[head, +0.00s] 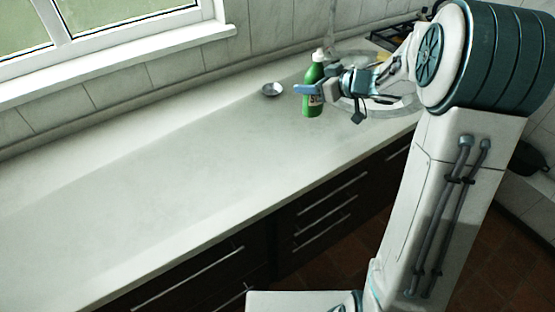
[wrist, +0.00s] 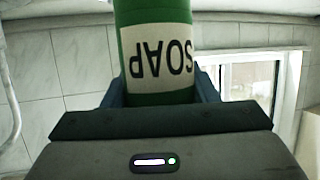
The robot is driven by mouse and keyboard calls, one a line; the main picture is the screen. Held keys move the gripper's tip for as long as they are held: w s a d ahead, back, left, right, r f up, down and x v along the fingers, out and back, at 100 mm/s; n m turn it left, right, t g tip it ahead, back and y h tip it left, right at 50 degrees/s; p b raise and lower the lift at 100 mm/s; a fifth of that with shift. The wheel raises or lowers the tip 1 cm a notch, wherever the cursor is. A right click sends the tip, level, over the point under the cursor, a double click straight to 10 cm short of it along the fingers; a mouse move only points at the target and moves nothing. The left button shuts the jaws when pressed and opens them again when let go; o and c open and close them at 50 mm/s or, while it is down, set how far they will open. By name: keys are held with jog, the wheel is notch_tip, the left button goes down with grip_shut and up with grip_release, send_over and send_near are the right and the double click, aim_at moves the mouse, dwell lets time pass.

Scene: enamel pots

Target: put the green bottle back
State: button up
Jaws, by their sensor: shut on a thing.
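The green bottle (head: 315,76) has a white cap and a pale label, and it is upright at the far part of the counter, close to the sink. In the wrist view the green bottle (wrist: 155,25) fills the top middle, with its label reading SOAP upside down. My gripper (head: 306,90) is shut on the bottle, with blue fingers on both sides of it. I cannot tell whether the bottle's base touches the counter.
A small metal bowl (head: 271,90) sits on the counter (head: 150,185) just left of the bottle. The sink (head: 385,104) is to the right, partly behind my arm. The window (head: 100,30) and tiled wall run along the back. The counter's left and front are clear.

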jog(key=shift+s+a+f+b, duration=0.45)
jog(key=shift+s+a+f, duration=0.65)
jog(key=shift+a+f, duration=0.6)
jog(key=shift+s+a+f+b, duration=0.45)
jog(key=shift+s+a+f, duration=0.85)
jog(key=shift+f, duration=0.65)
jog(key=shift+s+a+f+b, duration=0.45)
jog(key=shift+s+a+f, duration=0.5)
jog(key=shift+a+f, duration=0.85)
jog(key=shift+f, duration=0.1)
jog(key=shift+f, duration=0.15)
jog(key=o, duration=1.2)
jog(key=shift+c, duration=0.2)
